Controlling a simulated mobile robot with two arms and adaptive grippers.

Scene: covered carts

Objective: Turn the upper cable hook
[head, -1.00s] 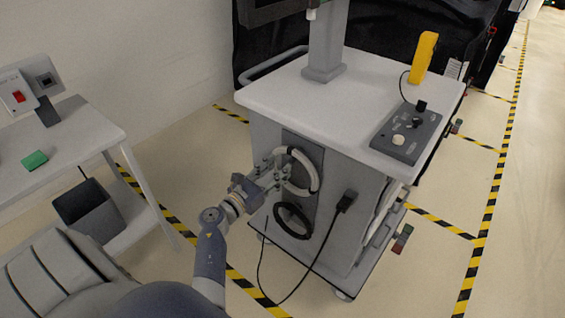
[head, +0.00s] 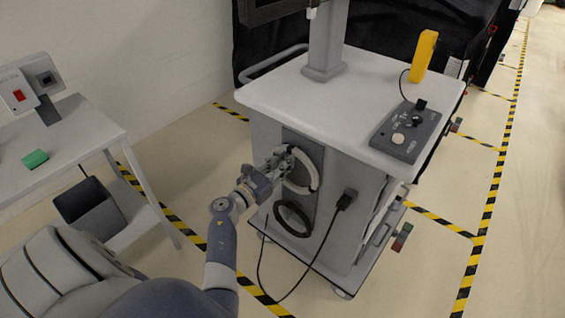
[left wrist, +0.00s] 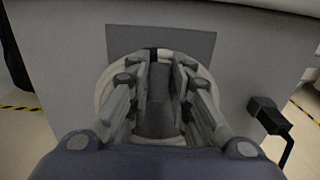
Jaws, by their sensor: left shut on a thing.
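The upper cable hook (left wrist: 154,56) is a small dark piece on the grey plate (left wrist: 195,42) on the cart's side, mostly hidden by my fingers. A white cable coil (head: 314,170) hangs at it; the coil's rim shows around my fingers in the left wrist view (left wrist: 104,88). My left gripper (head: 286,158) reaches the upper part of the coil. In the left wrist view its fingers (left wrist: 160,68) stand on either side of the hook and are shut on it. The hook's exact angle is hidden. My right gripper is not in view.
The cart's white top (head: 300,105) carries a control box (head: 408,130) and a yellow device (head: 424,56). Below the white coil hangs a black cable coil (head: 293,218). A black plug (head: 346,200) with a trailing cord is to its right. A side table (head: 90,130) stands left.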

